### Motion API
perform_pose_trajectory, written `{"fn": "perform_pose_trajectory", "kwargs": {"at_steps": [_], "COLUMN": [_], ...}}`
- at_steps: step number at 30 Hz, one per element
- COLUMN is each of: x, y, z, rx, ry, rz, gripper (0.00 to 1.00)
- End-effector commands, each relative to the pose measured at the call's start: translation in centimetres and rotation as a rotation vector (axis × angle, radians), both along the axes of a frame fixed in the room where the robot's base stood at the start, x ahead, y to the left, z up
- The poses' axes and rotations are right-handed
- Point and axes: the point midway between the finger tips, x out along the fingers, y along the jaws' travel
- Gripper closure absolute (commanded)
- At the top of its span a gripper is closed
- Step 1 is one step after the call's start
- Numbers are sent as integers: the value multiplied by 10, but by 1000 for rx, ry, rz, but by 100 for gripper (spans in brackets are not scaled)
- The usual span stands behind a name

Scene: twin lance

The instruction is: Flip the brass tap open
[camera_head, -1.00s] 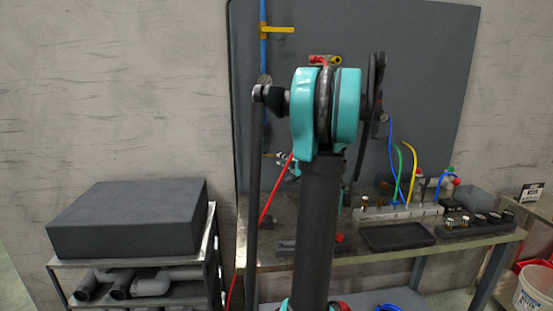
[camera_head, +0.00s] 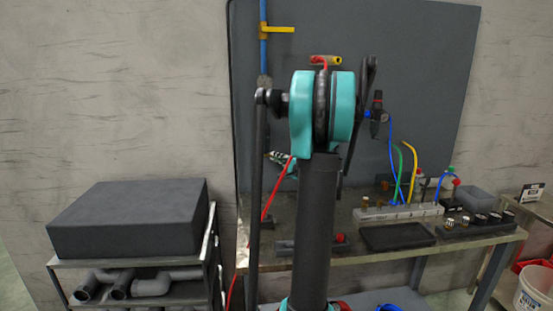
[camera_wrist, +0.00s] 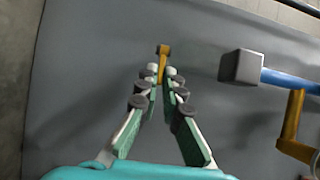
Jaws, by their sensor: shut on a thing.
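A brass-yellow piece (camera_wrist: 162,68), which looks like the tap's lever, lies between my fingertips in the wrist view. It has a darker square end beyond the tips. My gripper (camera_wrist: 162,76) is shut on it, with a green-padded finger on each side. In the head view my gripper (camera_head: 279,158) is small, at the grey back panel left of my arm, and the held piece is hard to make out there. The tap's body and its mounting are not clearly visible.
A blue pipe (camera_wrist: 288,80) with a grey end block (camera_wrist: 241,67) and another yellow lever (camera_wrist: 291,128) are right of my fingers in the wrist view. A red-yellow fitting (camera_head: 325,60) sits on the panel (camera_head: 430,60). A cluttered workbench (camera_head: 350,262) stands below.

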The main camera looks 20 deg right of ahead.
Motion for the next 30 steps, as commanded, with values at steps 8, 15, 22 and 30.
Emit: {"fn": "perform_pose_trajectory", "kwargs": {"at_steps": [8, 15, 22, 30], "x": [5, 10, 11, 10], "y": [-5, -10, -10, -10], "z": [0, 0, 0, 0], "rx": [-1, 0, 0, -1], "ry": [1, 1, 1, 1], "rz": [85, 237, 279, 278], "gripper": [100, 100, 100, 85]}}
